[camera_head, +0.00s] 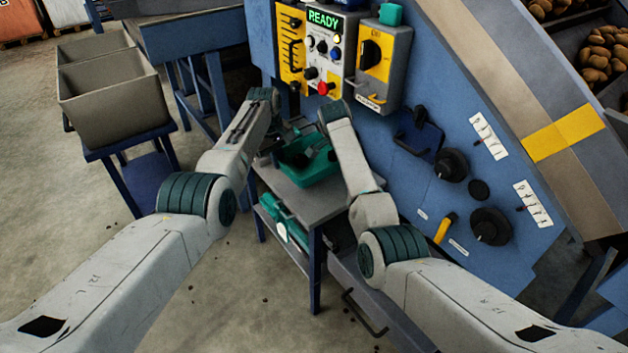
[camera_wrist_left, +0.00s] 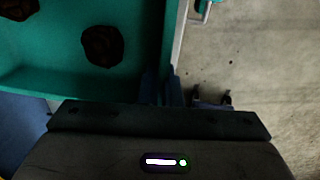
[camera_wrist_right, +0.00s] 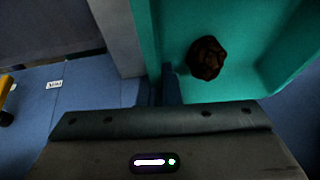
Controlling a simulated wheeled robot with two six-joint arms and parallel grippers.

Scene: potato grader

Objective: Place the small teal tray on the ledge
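The small teal tray (camera_head: 318,172) is over the grey top of a small stand in the head view, with dark lumps like potatoes inside. I cannot tell whether it rests there or is slightly raised. My left gripper (camera_head: 283,141) is at its far-left side; in the left wrist view its fingers (camera_wrist_left: 163,86) straddle the tray wall. My right gripper (camera_head: 322,151) reaches down at the tray; in the right wrist view its fingers (camera_wrist_right: 160,90) straddle another part of the wall. Both look shut on the tray. I cannot clearly tell which surface is the ledge.
The stand's grey top (camera_head: 315,206) has bare room in front of the tray. Teal items (camera_head: 285,222) lie on its lower shelf. The blue machine panel (camera_head: 395,170) with knobs stands close on the right. Control boxes (camera_head: 325,50) are behind. Grey bins (camera_head: 110,98) stand left.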

